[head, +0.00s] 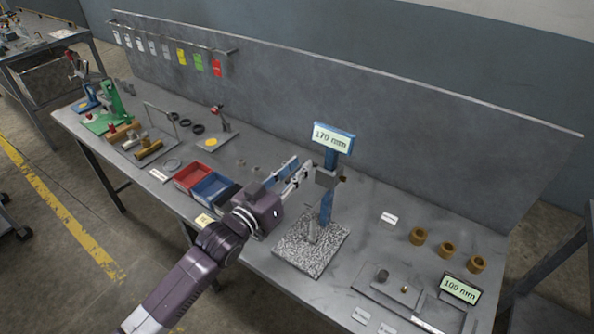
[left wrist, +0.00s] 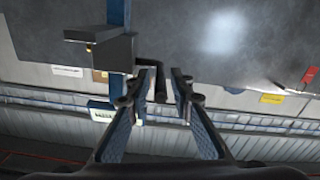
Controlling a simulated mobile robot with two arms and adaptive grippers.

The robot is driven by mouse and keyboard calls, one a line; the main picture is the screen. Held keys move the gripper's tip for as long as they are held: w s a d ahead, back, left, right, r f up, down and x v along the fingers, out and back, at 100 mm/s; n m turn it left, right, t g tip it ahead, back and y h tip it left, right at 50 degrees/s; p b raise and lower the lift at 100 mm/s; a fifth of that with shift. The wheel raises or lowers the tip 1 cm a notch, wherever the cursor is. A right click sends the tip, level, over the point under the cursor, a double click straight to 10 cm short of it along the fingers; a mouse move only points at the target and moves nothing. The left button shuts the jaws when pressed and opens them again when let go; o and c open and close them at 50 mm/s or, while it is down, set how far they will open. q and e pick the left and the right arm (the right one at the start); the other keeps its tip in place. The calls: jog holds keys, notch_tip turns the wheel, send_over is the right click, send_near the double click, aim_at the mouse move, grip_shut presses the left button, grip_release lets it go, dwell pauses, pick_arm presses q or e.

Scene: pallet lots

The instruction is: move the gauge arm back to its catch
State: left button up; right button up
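The gauge stands on a speckled stone base (head: 312,247) with a blue column (head: 327,205) and a "170 mm" sign (head: 333,138) on top. Its grey arm block (head: 326,178) sits high on the column, below the sign. In the left wrist view the block (left wrist: 100,50) shows with a dark bent handle (left wrist: 161,88) at its side. My left gripper (head: 303,172) is beside the block. Its fingers (left wrist: 164,82) are apart, with the handle between them nearer the left finger; I cannot tell whether they touch. The catch cannot be made out. My right gripper is out of view.
Red (head: 194,177) and blue (head: 213,187) bins stand left of the gauge. Several brass rings (head: 447,250), a tray (head: 400,296) and a "100 mm" sign (head: 459,289) are at the right. A grey back panel (head: 400,125) rises behind the bench.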

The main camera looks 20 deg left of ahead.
pick_arm(q)
jog(key=shift+f, duration=0.25)
jog(key=shift+s, duration=0.15)
jog(key=shift+s+a+f, duration=0.1)
jog(key=shift+s, duration=0.15)
jog(key=v, duration=1.1)
jog(key=shift+r, duration=0.3)
jog(key=shift+s+f, duration=0.1)
jog(key=shift+s, duration=0.05)
